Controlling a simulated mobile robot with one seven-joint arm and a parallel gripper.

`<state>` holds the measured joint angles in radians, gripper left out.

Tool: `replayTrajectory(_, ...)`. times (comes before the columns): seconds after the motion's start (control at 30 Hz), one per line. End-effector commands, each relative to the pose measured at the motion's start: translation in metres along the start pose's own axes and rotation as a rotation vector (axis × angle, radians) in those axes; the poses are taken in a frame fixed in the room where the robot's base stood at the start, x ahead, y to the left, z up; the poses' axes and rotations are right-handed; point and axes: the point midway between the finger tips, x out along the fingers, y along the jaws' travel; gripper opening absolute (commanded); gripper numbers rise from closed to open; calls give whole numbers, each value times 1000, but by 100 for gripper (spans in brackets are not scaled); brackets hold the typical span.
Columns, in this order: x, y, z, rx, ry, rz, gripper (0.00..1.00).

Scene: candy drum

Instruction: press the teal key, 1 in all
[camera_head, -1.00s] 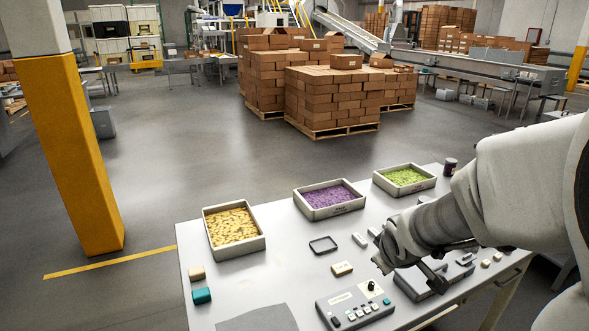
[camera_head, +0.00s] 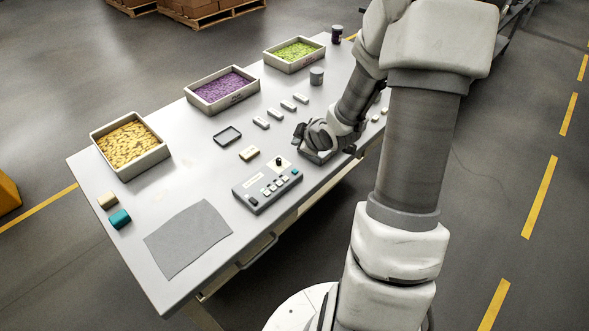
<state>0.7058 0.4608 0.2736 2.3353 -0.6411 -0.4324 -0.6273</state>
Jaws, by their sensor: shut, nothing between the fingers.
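A grey control panel (camera_head: 243,187) lies near the table's front edge with a dark knob (camera_head: 279,161) and a row of small keys. A key at the row's right end (camera_head: 295,172) looks teal, but it is very small here. The key at the left end (camera_head: 252,200) is dark. My gripper (camera_head: 300,134) is shut and empty, to the upper right of the panel and apart from it. It is over or beside a low grey device (camera_head: 318,156), which it partly hides. I cannot tell whether they touch.
Bins of yellow (camera_head: 128,137), purple (camera_head: 224,88) and green candy (camera_head: 293,50) line the table's back. A teal block (camera_head: 120,219) and a cream block (camera_head: 107,200) sit at left, near a grey mat (camera_head: 188,238). A cream block (camera_head: 249,153) and black frame (camera_head: 227,135) lie behind the panel.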

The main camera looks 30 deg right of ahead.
Motion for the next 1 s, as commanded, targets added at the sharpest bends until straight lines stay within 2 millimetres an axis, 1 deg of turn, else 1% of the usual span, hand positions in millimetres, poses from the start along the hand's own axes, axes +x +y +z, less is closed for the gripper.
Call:
replayTrajectory(0.17,0,0,0,0,-1,0,0)
replayTrajectory(0.37,6,-5,5,1,-1,-1,0)
replayTrajectory(0.57,21,-16,16,1,-1,-1,0)
replayTrajectory(0.9,52,-38,38,0,-1,0,0)
replayTrajectory(1.0,58,-42,43,1,-2,0,0)
